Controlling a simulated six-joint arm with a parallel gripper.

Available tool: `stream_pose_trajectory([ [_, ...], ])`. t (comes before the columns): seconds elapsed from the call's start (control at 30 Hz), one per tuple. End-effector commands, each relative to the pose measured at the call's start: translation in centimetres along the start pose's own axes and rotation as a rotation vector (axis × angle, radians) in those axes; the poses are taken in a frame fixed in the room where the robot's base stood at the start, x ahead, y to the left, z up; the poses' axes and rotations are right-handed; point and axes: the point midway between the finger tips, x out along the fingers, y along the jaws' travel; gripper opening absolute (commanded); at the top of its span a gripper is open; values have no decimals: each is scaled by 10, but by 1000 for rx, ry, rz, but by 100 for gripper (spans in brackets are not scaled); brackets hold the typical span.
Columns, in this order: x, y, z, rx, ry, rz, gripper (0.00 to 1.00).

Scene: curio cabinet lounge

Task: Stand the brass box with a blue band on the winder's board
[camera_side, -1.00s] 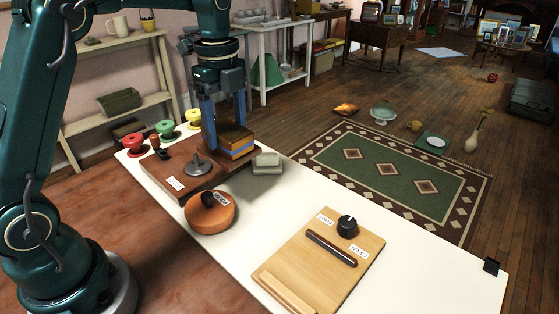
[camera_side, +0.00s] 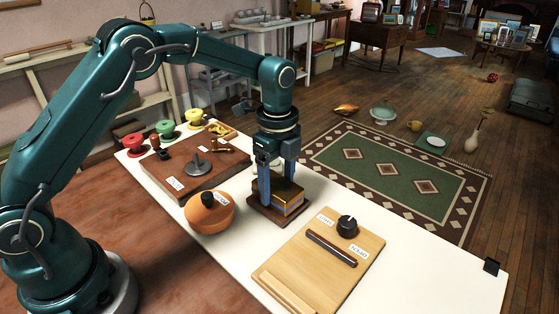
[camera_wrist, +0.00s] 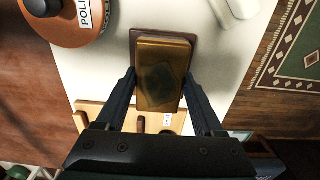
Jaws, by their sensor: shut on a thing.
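The brass box with a blue band (camera_side: 289,193) is between the fingers of my gripper (camera_side: 277,188), which is shut on it. A dark brown base (camera_side: 262,211) shows under the box. In the wrist view the box's brass top (camera_wrist: 160,85) sits between both fingers (camera_wrist: 159,90), with the brown base (camera_wrist: 135,42) behind it. I cannot tell whether the base touches the white table. A light wooden board (camera_side: 300,272) with a dark bar, a black knob and labels lies just in front. A dark wooden board (camera_side: 165,172) with a grey spindle lies at the left.
A round orange tin (camera_side: 209,216) with a black knob stands left of the box. Red (camera_side: 135,145), green (camera_side: 165,128) and yellow (camera_side: 194,118) pieces line the dark board's back.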

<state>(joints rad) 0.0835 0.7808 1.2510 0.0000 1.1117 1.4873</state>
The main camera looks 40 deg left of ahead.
Motion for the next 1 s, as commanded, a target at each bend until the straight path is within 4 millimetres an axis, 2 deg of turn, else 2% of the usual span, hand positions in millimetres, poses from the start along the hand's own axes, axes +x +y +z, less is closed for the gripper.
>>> stream_pose_trajectory([
  [0.33,2,-1,0,0,1,-2,0],
  [0.37,3,0,0,0,0,-2,73],
  [0.4,3,0,0,0,0,-2,89],
  [0.43,3,0,0,0,0,-2,99],
  [0.77,1,0,0,0,0,-2,99],
  [0.87,-8,-1,0,0,0,-6,99],
  [1.0,-33,-2,0,0,1,-9,99],
])
